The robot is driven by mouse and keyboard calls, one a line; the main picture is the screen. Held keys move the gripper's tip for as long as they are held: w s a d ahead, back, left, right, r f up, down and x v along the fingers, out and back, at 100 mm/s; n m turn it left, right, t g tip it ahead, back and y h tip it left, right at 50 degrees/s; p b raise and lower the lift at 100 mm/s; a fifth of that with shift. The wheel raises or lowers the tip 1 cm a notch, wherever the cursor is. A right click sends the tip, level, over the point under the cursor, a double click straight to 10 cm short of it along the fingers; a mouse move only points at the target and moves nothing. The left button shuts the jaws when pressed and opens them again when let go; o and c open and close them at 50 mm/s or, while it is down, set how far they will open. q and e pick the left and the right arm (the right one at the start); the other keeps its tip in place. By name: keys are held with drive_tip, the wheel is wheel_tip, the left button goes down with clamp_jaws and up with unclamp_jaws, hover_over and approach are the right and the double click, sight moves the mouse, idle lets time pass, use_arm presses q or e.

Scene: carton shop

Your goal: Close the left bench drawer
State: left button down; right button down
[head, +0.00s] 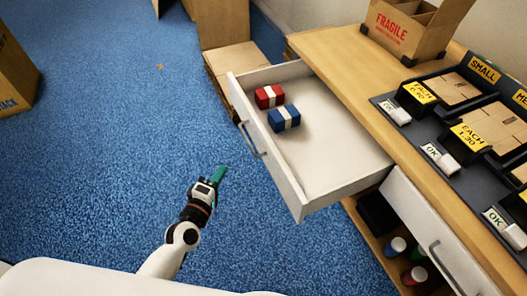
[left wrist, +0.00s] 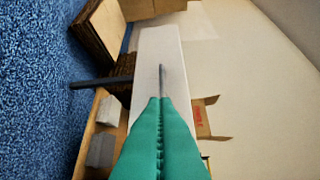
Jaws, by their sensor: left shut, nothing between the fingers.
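The left bench drawer (head: 295,188) is pulled well out of the bench, with its white front panel and grey bar handle (head: 251,140) facing the blue floor. A red bundle (head: 268,96) and a blue bundle (head: 284,118), each with a white band, lie inside near the front. My left gripper (head: 221,174) has green fingers that are shut and empty. It is apart from the drawer, on the floor side of its front, left of the panel's near half. In the left wrist view, the shut fingers (left wrist: 160,105) point toward a white panel (left wrist: 160,55). My right gripper is not in view.
The wooden bench (head: 360,85) carries a FRAGILE carton (head: 395,30) and a dark rack of small boxes. A second white drawer (head: 425,225) is at lower right, above a shelf with bottles. Cartons (head: 228,62) stand beyond the open drawer.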

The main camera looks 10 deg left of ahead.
use_arm(q)
wheel_tip(320, 180, up, 4)
drive_tip(key=w+n+t, duration=0.1)
approach(256, 125)
drive_tip(key=w+a, duration=0.2)
drive_tip(key=w, duration=0.2)
drive_tip(key=w+d, duration=0.1)
drive_tip(key=d, duration=0.2)
drive_tip(key=shift+w+h, duration=0.3)
drive_tip(key=shift+w, duration=0.05)
drive_tip(key=shift+f, duration=0.1)
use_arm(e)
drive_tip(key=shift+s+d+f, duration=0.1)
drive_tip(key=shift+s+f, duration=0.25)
